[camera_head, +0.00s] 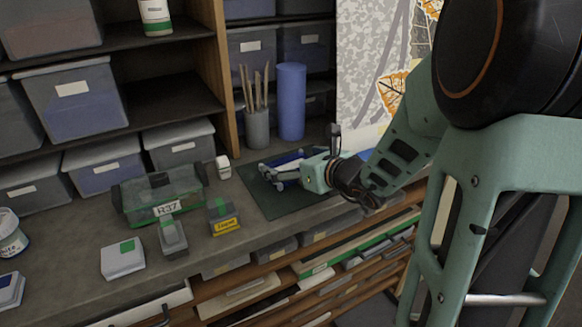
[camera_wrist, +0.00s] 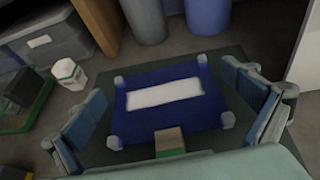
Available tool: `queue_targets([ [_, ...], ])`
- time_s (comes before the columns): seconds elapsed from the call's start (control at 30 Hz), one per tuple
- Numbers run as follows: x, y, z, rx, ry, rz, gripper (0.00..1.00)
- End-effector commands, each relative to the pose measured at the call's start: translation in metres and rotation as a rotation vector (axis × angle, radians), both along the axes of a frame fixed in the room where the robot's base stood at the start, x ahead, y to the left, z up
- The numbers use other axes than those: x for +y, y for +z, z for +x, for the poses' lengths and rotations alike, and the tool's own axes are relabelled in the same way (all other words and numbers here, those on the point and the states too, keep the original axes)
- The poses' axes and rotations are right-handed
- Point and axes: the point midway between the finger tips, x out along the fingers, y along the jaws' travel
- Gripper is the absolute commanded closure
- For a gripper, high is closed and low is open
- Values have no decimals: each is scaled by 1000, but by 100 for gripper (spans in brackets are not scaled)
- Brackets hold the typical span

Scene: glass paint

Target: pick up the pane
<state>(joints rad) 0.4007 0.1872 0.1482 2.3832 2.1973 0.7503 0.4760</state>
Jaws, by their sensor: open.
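The pane is a blue rectangle with a white strip across its middle and pale round bits at its corners. In the wrist view the pane (camera_wrist: 140,122) lies flat over a dark green mat (camera_wrist: 228,64), between my open fingers. My gripper (camera_wrist: 172,118) is open, with one finger to the left of the pane and one to the right, both apart from it. In the head view my gripper (camera_head: 285,172) hangs low over the mat (camera_head: 275,205), and the pane there is mostly hidden by the fingers. A small tan and green block (camera_wrist: 169,141) shows at the pane's near edge.
A blue cylinder (camera_head: 291,102) and a grey cup of sticks (camera_head: 257,130) stand behind the mat. A green clear box labelled R37 (camera_head: 160,192), a small yellow-labelled box (camera_head: 223,216) and a small white jar (camera_head: 223,168) stand to the left. Shelves with bins rise behind.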

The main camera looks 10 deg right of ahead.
Motion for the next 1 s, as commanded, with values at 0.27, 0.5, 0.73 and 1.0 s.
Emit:
queue_targets([
  [0.27, 10, -10, 22, 1, 1, -1, 0],
  [0.5, 10, -9, 22, 0, 0, -1, 3],
  [0.73, 9, -9, 22, 0, 0, -1, 29],
  [1.0, 9, -9, 22, 0, 0, -1, 33],
])
